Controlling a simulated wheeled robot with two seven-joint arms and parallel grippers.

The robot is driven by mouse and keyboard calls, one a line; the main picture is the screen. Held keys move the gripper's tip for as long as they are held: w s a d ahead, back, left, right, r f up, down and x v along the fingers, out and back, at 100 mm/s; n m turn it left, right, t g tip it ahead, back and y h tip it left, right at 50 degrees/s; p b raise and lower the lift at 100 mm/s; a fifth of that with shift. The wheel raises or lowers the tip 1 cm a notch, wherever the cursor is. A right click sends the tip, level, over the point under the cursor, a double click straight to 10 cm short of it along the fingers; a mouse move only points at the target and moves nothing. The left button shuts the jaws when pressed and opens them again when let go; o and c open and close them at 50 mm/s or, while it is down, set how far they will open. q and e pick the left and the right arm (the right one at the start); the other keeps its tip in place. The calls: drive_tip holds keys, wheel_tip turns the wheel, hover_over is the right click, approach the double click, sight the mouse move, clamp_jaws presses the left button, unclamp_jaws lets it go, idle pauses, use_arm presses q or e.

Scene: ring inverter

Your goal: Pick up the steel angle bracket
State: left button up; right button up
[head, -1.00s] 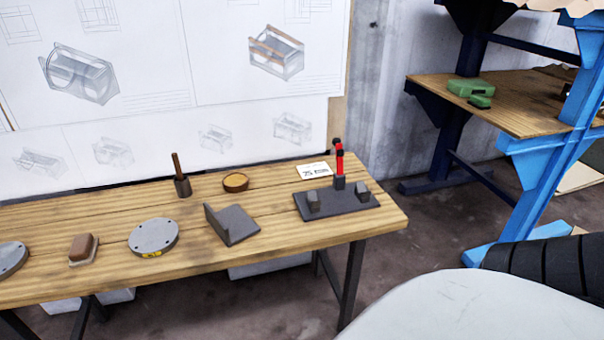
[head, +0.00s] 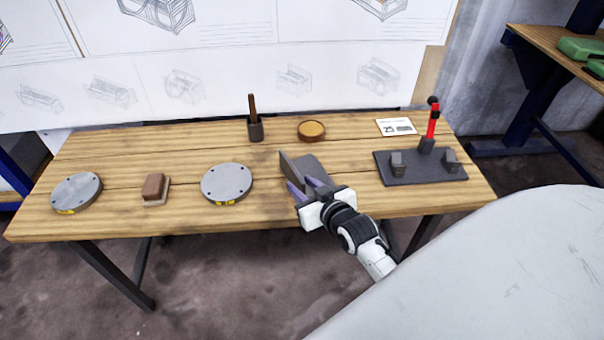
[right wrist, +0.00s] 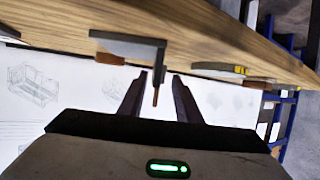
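The steel angle bracket (head: 311,164) is a dark grey L-shaped piece on the wooden table, right of the middle grey disc. Its upright plate stands on its left side, and my right gripper hides part of its front. My right gripper (head: 303,185) is at the bracket's near side with its fingers spread. In the right wrist view the bracket (right wrist: 128,44) lies beyond the open fingertips (right wrist: 160,74), and nothing is held between them. I cannot tell whether a finger touches it. My left gripper is not in view.
The table's front edge is close to my gripper.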

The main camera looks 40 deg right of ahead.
sight(293, 176)
drive_tip(key=x, duration=0.7)
drive_tip(key=shift+d+b, duration=0.2)
drive_tip(key=shift+b, duration=0.1)
clamp_jaws()
drive_tip(key=shift+a, duration=0.2)
idle(0.8)
